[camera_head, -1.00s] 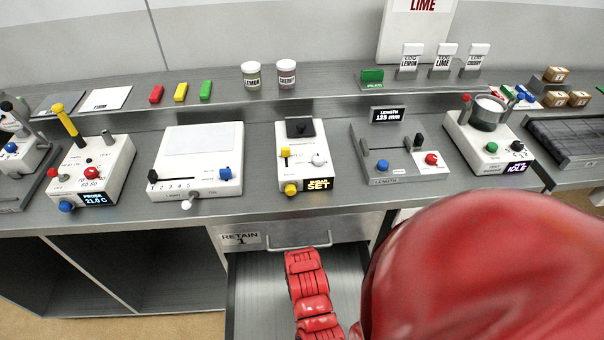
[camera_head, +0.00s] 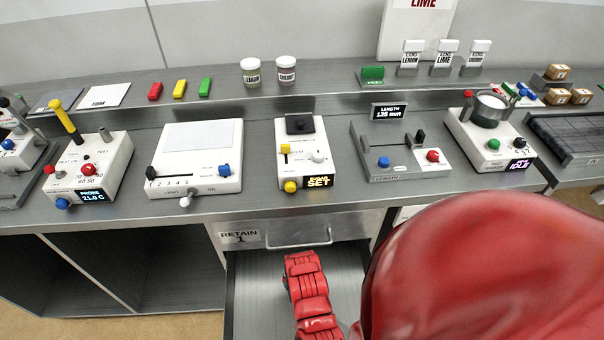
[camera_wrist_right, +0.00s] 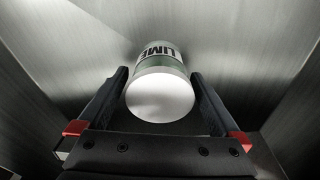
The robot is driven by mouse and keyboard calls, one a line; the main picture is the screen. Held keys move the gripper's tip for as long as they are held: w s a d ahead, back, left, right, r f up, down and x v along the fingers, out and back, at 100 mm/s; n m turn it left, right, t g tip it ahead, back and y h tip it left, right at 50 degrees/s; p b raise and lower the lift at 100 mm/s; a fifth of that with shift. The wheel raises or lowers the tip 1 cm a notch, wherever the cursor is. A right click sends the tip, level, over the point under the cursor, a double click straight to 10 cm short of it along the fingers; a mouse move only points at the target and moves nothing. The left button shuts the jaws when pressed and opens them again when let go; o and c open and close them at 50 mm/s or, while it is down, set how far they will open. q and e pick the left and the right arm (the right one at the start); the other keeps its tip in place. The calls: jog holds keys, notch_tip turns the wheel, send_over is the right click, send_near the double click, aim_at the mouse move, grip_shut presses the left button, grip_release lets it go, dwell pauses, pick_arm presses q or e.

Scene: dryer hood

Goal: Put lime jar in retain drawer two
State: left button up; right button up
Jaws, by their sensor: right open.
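The lime jar (camera_wrist_right: 160,88), with a white lid and a green LIME label, is inside a grey metal drawer in the right wrist view. My right gripper (camera_wrist_right: 159,73) is open, with one dark finger on each side of the jar. I cannot tell whether the fingers touch it. In the head view, my red right arm reaches into an open drawer (camera_head: 255,295) below the drawer front labelled RETAIN 1 (camera_head: 285,232). The open drawer's own label does not show. The jar and right gripper are hidden there. My left gripper is not in view.
The lemon jar (camera_head: 251,72) and cherry jar (camera_head: 286,70) stand on the back shelf. Several instruments line the counter (camera_head: 265,200) above the drawers. The drawer walls stand close around my right gripper. A bar handle (camera_head: 298,236) is on the RETAIN 1 front.

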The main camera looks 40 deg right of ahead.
jog(key=r, duration=0.2)
jog(key=r+b, duration=0.1)
jog(key=r, duration=0.3)
jog(key=shift+s+a, duration=0.15)
jog(key=shift+a, duration=0.1)
jog(key=r+p, duration=0.2)
jog(key=r, duration=0.3)
jog(key=shift+s+a+r+p, duration=0.1)
jog(key=shift+s+a+p, duration=0.15)
jog(key=shift+p, duration=0.15)
jog(key=shift+s+r+p, duration=0.1)
jog(key=shift+r+p, duration=0.2)
jog(key=shift+r, duration=0.1)
jog(key=shift+f, duration=0.1)
jog(key=shift+s, duration=0.1)
